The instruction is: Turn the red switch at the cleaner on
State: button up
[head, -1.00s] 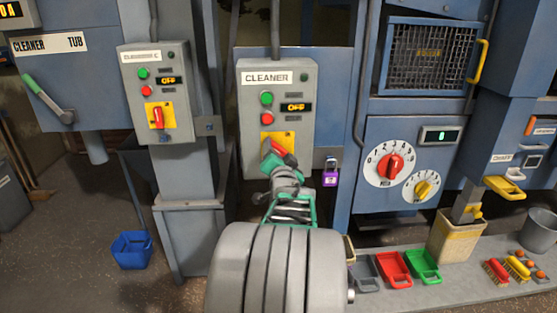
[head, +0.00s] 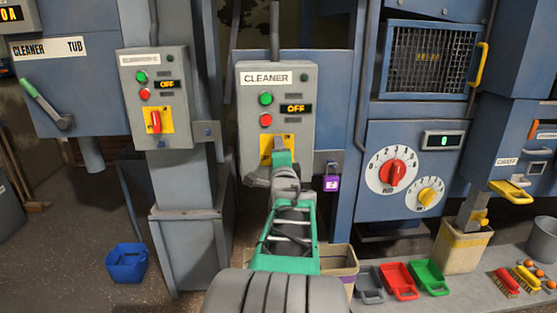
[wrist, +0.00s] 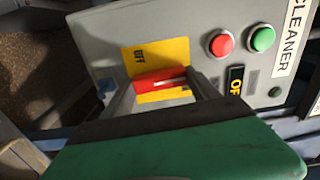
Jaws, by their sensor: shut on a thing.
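The cleaner box (head: 252,97) is a grey panel in the middle of the head view, with a green button, a red button and a display reading OFF. Its red switch (wrist: 160,77) sits on a yellow plate (wrist: 145,55) in the wrist view. My gripper (wrist: 158,84) has a finger on each side of the red switch and is shut on it. In the head view my gripper (head: 277,165) covers the switch and the lower part of the yellow plate (head: 287,142).
A similar grey box (head: 158,98) with its own red switch stands to the left. A purple padlock (head: 331,183) hangs just right of the cleaner box. A dial panel (head: 408,208) is further right. Red (head: 401,279) and green (head: 427,272) scoops lie below right.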

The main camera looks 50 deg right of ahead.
jog(key=shift+m, duration=0.4)
jog(key=o, duration=1.4)
jog(key=shift+c, duration=0.2)
jog(key=v, duration=0.8)
